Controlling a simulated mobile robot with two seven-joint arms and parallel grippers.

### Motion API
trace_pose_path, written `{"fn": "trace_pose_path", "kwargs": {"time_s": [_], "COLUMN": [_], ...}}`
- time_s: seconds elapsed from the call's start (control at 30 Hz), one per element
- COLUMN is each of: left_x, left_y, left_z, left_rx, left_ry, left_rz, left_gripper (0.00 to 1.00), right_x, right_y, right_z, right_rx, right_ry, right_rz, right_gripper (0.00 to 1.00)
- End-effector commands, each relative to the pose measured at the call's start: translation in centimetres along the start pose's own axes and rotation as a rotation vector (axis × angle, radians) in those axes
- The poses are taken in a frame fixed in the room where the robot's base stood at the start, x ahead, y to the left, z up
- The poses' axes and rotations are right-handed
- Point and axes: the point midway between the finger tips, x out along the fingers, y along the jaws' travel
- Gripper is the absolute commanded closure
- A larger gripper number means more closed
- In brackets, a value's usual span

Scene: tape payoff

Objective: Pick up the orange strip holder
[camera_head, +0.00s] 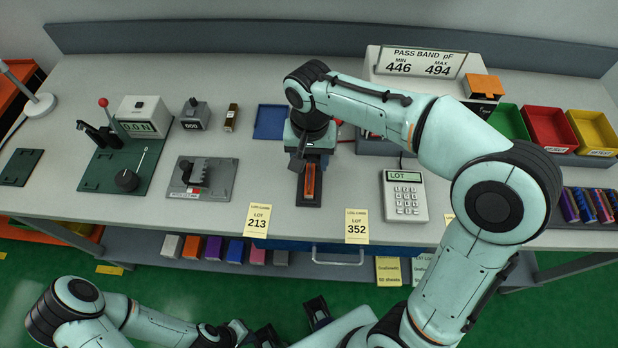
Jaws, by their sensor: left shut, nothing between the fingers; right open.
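The orange strip holder (310,183) is a narrow orange piece lying lengthwise on a dark base near the front middle of the bench. My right gripper (311,160) is directly over its far end, pointing down and open. The gripper and wrist hide that far end, so I cannot tell whether the fingers touch it. My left gripper (268,336) is low at the bottom of the view, in front of the bench and well away from the holder. It is shut and empty.
A grey fixture (203,178) stands left of the holder and a keypad device (405,196) right of it. Yellow lot cards (257,220) hang at the front edge. A blue tray (270,121) lies behind. Red (549,127) and other coloured bins stand at right.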

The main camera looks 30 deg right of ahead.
Motion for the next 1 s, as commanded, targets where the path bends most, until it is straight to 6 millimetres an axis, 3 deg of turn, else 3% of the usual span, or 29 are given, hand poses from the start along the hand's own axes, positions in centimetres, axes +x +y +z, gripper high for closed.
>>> {"fn": "trace_pose_path", "kwargs": {"time_s": [0.6, 0.87, 0.9, 1.0], "left_x": [0.8, 0.8, 0.8, 0.8], "left_y": [-0.3, -0.3, -0.3, -0.3], "left_z": [0.1, 0.1, 0.1, 0.1], "left_rx": [-0.001, -0.001, -0.001, -0.001], "left_ry": [-0.003, -0.002, -0.002, -0.002], "left_rz": [-0.001, -0.001, -0.001, -0.001], "left_gripper": [1.0, 1.0, 1.0, 1.0], "right_x": [7.0, 7.3, 7.3, 7.3], "right_y": [0.2, 0.2, 0.2, 0.2], "right_z": [-0.1, -0.1, -0.1, -0.1], "right_rx": [0.001, 0.001, 0.001, 0.0], "right_ry": [-0.001, 0.001, 0.001, 0.001], "right_rz": [0.001, 0.0, 0.0, 0.0], "right_gripper": [0.47, 0.47, 0.53, 0.86]}}
